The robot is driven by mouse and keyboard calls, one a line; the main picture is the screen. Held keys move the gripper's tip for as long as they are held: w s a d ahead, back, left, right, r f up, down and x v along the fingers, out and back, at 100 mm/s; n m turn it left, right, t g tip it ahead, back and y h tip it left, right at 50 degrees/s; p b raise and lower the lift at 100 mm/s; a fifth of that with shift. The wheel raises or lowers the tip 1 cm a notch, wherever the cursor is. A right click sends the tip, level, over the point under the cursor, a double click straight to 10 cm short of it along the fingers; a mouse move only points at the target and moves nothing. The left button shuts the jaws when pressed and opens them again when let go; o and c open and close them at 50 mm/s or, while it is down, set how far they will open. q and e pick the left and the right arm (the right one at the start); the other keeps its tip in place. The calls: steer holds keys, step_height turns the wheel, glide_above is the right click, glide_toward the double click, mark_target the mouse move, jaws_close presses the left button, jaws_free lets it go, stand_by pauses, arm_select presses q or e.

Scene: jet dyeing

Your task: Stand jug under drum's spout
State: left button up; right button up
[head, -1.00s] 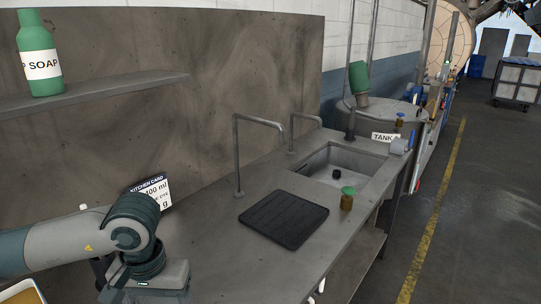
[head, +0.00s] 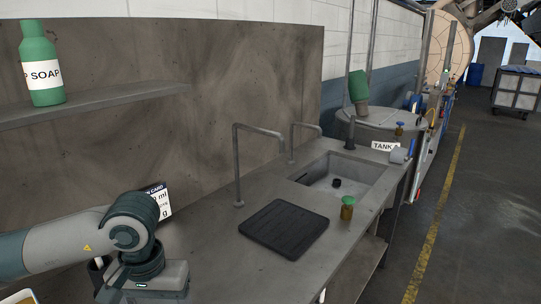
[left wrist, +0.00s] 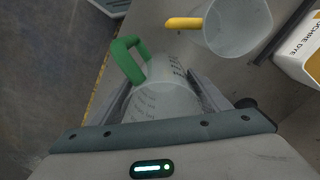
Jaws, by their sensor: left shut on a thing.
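My left gripper (left wrist: 166,88) is shut around a clear jug (left wrist: 160,104) with a green handle and dark measuring marks. In the left wrist view the jug sits between the two fingers, its green handle at the upper left. In the head view my left gripper (head: 142,292) is at the lower left, over the near end of the counter, and the jug is hidden. A second clear jug (left wrist: 238,28) with a yellow handle is close by. My right gripper is not in view.
A white tub (left wrist: 304,42) with a dye label stands beside the jugs. The grey counter (head: 215,235) holds a black mat (head: 284,229), a green-capped bottle (head: 347,208) and a sink (head: 342,176). A card (head: 160,200) is partly behind my arm. A tank (head: 385,120) stands beyond.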

arm_select(q)
steer(key=f, duration=0.5)
steer(key=shift+s, duration=0.25)
